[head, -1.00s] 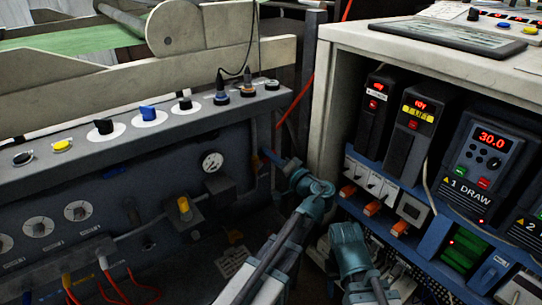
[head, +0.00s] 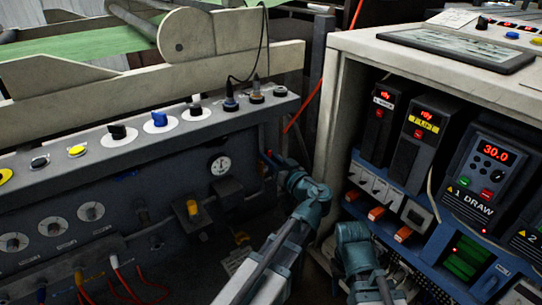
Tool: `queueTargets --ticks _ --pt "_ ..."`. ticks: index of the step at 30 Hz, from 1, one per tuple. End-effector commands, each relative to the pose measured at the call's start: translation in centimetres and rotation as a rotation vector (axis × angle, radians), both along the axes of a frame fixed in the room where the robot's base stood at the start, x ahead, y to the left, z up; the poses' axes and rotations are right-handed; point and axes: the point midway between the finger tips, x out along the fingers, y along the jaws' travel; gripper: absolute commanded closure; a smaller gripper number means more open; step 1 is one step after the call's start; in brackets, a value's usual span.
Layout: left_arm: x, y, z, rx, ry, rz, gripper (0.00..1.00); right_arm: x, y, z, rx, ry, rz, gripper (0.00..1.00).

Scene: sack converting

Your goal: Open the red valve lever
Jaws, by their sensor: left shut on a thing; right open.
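My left gripper (head: 272,159) is at the right end of the dark machine panel, to the right of the round pressure gauge (head: 221,165). Its jaws are small and dark at this distance, and it is shut on a small red piece (head: 267,153), which looks like the red valve lever. Most of that piece is hidden by the jaws, so its angle cannot be told. My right arm shows at the lower middle, in front of the cabinet, but its gripper jaws are not visible.
A sloped console (head: 130,142) with several knobs and buttons runs along the left. Below it are a yellow-topped fitting (head: 193,208) and red and orange hoses (head: 120,278). An open electrical cabinet (head: 334,110) stands close on the right of my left arm.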

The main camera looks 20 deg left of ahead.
Motion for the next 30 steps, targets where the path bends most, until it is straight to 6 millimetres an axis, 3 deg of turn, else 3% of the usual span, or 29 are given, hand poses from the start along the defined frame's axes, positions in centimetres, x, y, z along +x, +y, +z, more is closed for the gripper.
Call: queueTargets --ticks 12,27,28,30 --pt "-0.72 0.46 -0.05 -0.096 -0.113 0.002 1.0 0.0 0.0 0.1 0.0 0.0 0.0 0.5" --pt "-0.74 0.48 -0.05 -0.104 -0.123 0.002 1.0 0.0 0.0 0.11 0.0 0.0 0.0 0.5" --pt "-0.74 0.48 -0.04 -0.104 -0.123 0.002 0.74 0.0 0.0 0.11 0.0 0.0 0.0 0.5" --pt "-0.73 0.48 -0.02 -0.104 -0.123 0.002 0.62 0.0 0.0 0.11 0.0 0.0 0.0 0.5"
